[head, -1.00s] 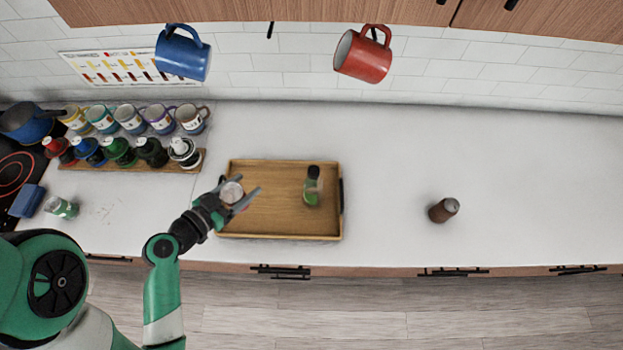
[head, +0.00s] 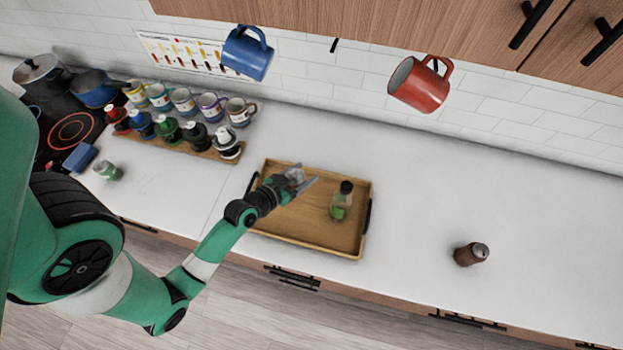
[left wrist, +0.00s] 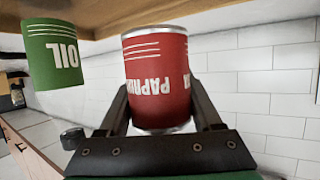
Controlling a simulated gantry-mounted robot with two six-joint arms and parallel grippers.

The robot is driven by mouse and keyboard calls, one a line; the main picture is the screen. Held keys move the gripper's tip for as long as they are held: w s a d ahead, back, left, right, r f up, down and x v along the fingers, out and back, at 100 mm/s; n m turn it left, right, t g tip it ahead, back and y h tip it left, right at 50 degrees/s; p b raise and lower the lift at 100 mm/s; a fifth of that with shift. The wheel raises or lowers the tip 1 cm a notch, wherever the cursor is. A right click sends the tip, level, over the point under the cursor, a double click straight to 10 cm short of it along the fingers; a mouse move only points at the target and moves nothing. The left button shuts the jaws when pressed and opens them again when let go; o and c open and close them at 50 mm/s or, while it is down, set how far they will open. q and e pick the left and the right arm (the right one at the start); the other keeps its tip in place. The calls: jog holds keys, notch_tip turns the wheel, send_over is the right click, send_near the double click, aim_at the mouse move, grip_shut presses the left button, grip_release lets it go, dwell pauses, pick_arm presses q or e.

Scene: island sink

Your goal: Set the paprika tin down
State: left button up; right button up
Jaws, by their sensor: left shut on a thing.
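The paprika tin (left wrist: 155,65) is red with silver rims and fills the middle of the left wrist view, its label inverted there. My left gripper (head: 303,180) is shut on it, with one finger on each side. In the head view the tin's pale lid (head: 294,173) shows between the fingers, over the back left part of the wooden tray (head: 300,228). I cannot tell whether the tin's base touches the tray. My right gripper is not in view.
An oil bottle (head: 341,203) with a green label (left wrist: 55,58) and dark cap stands in the tray, right of the tin. A brown shaker (head: 470,254) stands on the counter at right. Bottles and mugs line the back left. The tray's front is clear.

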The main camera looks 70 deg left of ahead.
pick_arm(q)
jog(key=w+f, duration=0.2)
jog(key=f, duration=0.1)
jog(key=shift+w+a+f, duration=0.2)
jog(key=shift+w, duration=0.05)
jog(key=shift+w+f+b, duration=0.2)
jog(key=shift+f+b, duration=0.75)
jog(key=shift+f, duration=0.8)
jog(key=shift+f, duration=0.15)
jog(key=o, duration=1.4)
